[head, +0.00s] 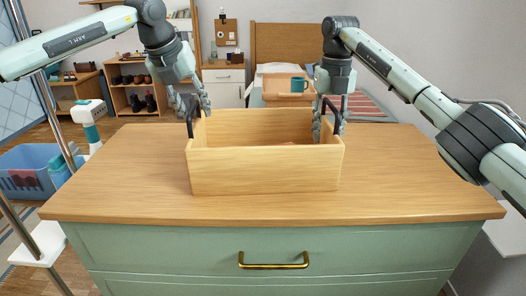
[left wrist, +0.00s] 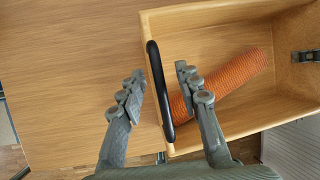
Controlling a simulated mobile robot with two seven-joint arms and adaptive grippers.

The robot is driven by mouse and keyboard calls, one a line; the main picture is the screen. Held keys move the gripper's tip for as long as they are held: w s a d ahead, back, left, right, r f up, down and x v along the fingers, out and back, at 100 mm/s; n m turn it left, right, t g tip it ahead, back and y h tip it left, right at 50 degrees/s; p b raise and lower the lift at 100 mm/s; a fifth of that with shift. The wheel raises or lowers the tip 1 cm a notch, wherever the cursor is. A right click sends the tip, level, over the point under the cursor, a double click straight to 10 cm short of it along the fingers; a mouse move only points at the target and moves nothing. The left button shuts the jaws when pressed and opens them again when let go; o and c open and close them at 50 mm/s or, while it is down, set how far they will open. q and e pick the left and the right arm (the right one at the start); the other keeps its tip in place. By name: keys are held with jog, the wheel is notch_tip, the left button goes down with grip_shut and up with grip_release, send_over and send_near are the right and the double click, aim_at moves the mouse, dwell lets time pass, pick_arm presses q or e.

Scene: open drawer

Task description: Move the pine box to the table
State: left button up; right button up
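The pine box (head: 265,172) is an open, light-wood box with a black handle at each end. It sits upright on the wooden top of a green drawer unit (head: 120,192). My left gripper (head: 192,108) is at the box's left handle. In the left wrist view its fingers (left wrist: 160,88) are apart, one on each side of the black handle (left wrist: 158,92), with gaps showing. My right gripper (head: 331,112) is at the right handle, its fingers spread around it; contact there cannot be told. An orange ribbed cylinder (left wrist: 228,82) lies inside the box.
The wooden top is clear left and right of the box. The green front has a brass drawer handle (head: 273,261). A blue basket (head: 28,172) stands on the floor at left. Behind are a shoe shelf (head: 133,85), a bed (head: 287,42) and a teal mug (head: 299,84).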

aim_at(331, 104)
pick_arm(q)
jog(key=shift+c, duration=0.5)
pick_arm(e)
jog(key=shift+c, duration=0.4)
pick_arm(q)
grip_shut()
pick_arm(e)
grip_shut()
pick_arm(q)
jog(key=shift+r, duration=0.3)
pick_arm(e)
jog(key=shift+r, duration=0.25)
